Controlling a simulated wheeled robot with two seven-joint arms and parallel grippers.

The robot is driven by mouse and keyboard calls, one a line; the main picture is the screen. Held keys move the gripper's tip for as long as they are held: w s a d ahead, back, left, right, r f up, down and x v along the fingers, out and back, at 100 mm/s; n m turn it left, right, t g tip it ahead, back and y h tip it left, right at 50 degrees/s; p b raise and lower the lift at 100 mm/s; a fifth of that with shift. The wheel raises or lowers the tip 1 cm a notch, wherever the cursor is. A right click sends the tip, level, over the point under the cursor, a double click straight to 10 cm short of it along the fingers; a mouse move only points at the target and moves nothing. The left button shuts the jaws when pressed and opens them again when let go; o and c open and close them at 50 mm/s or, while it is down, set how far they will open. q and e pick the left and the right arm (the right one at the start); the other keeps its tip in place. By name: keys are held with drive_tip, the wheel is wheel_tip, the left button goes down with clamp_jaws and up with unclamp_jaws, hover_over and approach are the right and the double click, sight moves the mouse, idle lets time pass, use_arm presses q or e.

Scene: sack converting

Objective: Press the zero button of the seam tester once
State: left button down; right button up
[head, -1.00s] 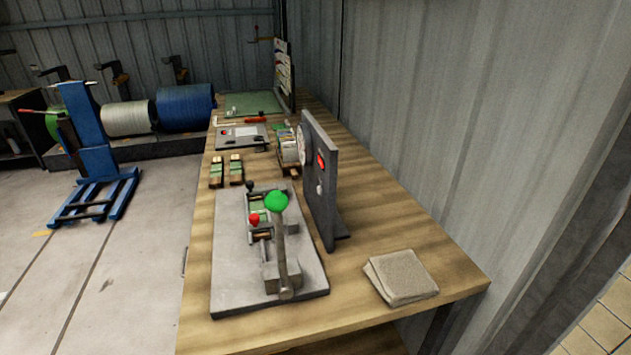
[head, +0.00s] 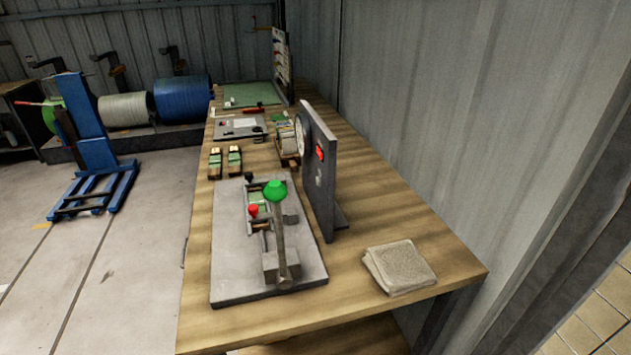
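The seam tester stands on the near part of the wooden bench. Its grey base plate (head: 232,270) carries a lever with a green knob (head: 275,190) and a smaller red knob (head: 253,210). An upright dark panel (head: 320,195) stands at the plate's right side, with a round dial (head: 302,137) on its far-left side. A red button (head: 320,152) shows on the panel's right side, with a small pale fitting (head: 319,178) below it. I cannot read any label, so I cannot tell which control is zero. Neither of my grippers is in view.
A folded grey cloth (head: 399,267) lies at the bench's (head: 380,215) near right. Two small blocks (head: 225,162), a clipboard-like board (head: 240,129) and a green mat (head: 250,95) lie farther back. A corrugated wall runs along the right. A blue lift (head: 95,150) stands on the floor left.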

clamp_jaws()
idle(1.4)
